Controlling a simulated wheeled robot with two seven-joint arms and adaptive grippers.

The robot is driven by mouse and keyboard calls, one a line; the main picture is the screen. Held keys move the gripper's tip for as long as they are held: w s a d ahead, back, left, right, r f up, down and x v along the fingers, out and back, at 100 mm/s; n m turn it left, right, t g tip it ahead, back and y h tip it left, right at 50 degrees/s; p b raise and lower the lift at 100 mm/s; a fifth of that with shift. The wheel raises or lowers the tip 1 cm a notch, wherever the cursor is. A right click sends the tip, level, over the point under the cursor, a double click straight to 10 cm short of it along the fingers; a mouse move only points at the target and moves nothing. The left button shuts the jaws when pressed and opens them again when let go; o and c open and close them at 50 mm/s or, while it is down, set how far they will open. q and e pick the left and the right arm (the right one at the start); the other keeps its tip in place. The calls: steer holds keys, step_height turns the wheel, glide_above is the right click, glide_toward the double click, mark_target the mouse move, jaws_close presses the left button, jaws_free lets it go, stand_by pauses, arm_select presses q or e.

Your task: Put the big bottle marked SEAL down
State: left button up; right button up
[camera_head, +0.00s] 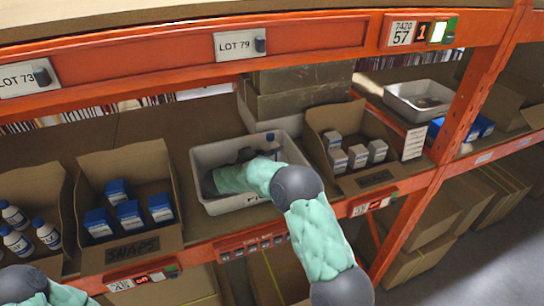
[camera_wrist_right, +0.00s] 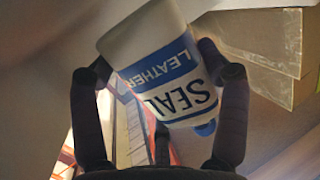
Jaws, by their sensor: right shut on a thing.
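The big bottle marked SEAL (camera_wrist_right: 165,70) is white with a blue and white label reading SEAL LEATHER. In the right wrist view it lies tilted between the two dark fingers of my right gripper (camera_wrist_right: 160,100), which is shut on it. Its blue cap (camera_wrist_right: 205,128) points toward the palm. In the head view my right arm reaches into the grey bin (camera_head: 238,205), and the gripper (camera_head: 250,155) is largely hidden behind the forearm. Part of a bottle (camera_head: 271,142) shows near the bin's back right corner. I cannot tell whether it touches the bin floor. My left gripper is out of view.
A box of blue-capped bottles (camera_head: 52,266) and the SNAPS box (camera_head: 150,240) with blue-topped packs stand left of the bin. A box with white packs (camera_head: 340,190) stands right. Stacked cartons (camera_head: 300,95) rise behind. The orange shelf beam (camera_head: 210,45) crosses above. Another grey bin (camera_head: 395,105) stands farther right.

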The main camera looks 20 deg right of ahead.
steer(key=shift+s+f, duration=0.1)
steer(key=shift+f, duration=0.35)
steer(key=o, duration=1.4)
steer(key=shift+f, duration=0.2)
steer(key=shift+c, duration=0.2)
steer(key=shift+f, duration=0.1)
steer(key=shift+a, duration=0.1)
steer(key=shift+s, duration=0.1)
steer(key=r+b+v, duration=0.2)
steer(key=v, duration=1)
